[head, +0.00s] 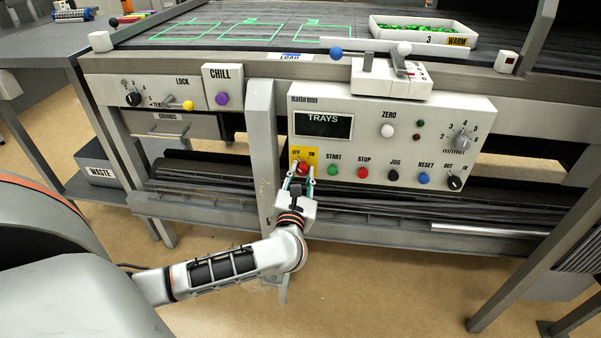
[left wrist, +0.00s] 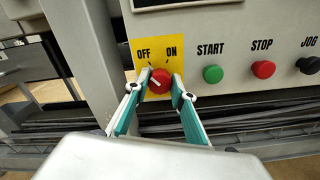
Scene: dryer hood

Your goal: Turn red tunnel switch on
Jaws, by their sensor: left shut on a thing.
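The red tunnel switch (head: 303,168) is a round red knob on a yellow plate marked OFF and ON, at the lower left of the control panel. In the left wrist view the red knob (left wrist: 159,81) sits between my fingertips, and its pale pointer line leans up and left, towards OFF. My left gripper (head: 300,176) is shut on the knob, with one finger on each side; it also shows in the left wrist view (left wrist: 161,88). The fingers hide the knob's sides. My right gripper is not in view.
A green START button (head: 332,171), a red STOP button (head: 362,172) and a black JOG button (head: 394,176) sit right of the switch. A grey upright post (head: 262,150) stands close on the left. A white tray (head: 395,36) lies on the conveyor above.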

